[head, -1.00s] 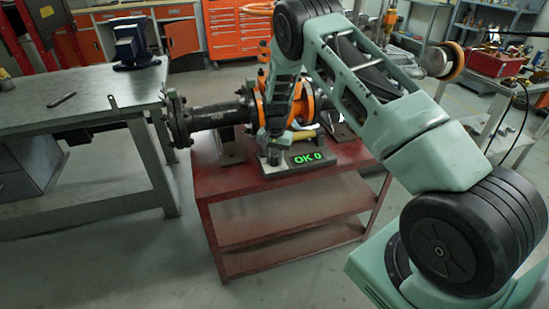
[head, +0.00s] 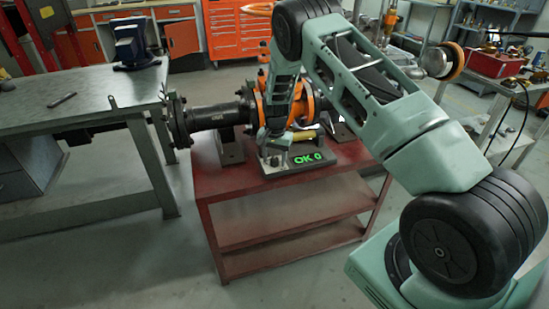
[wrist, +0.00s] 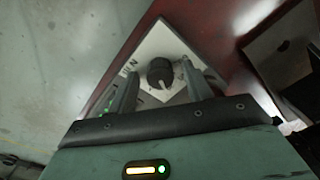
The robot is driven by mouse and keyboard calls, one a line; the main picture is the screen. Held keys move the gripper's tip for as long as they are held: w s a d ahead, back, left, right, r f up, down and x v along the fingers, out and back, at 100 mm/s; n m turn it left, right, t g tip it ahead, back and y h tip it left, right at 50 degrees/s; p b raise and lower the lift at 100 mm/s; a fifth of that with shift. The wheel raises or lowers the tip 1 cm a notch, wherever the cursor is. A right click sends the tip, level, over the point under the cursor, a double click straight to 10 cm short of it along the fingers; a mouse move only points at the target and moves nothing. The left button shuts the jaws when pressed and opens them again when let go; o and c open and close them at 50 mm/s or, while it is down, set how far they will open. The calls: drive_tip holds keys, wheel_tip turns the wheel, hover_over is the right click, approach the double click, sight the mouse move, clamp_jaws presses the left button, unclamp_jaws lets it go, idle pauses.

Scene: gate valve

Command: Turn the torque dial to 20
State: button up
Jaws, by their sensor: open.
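The torque dial is a small dark round knob (wrist: 160,72) with a pale pointer mark, on a light plate (wrist: 160,46) with markings around it in the wrist view. In the head view the dial unit (head: 298,158) sits at the front of the red cart, and its green display reads "OK 0". My gripper (wrist: 160,90) is open, with one finger on each side of the knob in the wrist view. I cannot tell whether the fingers touch it. In the head view my gripper (head: 273,145) is over the left part of the unit and hides the knob.
Behind the unit, a black pipe (head: 215,117) with orange flanges (head: 257,98) lies across the red cart (head: 290,205). A steel workbench (head: 75,95) stands at the left. Floor is clear in front of the cart.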

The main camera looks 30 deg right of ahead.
sight(275, 159)
wheel_tip(275, 159, up, 17)
drive_tip(key=shift+s+r+b, duration=0.15)
drive_tip(key=shift+r+b, duration=0.05)
drive_tip(key=shift+b, duration=0.15)
idle(0.6)
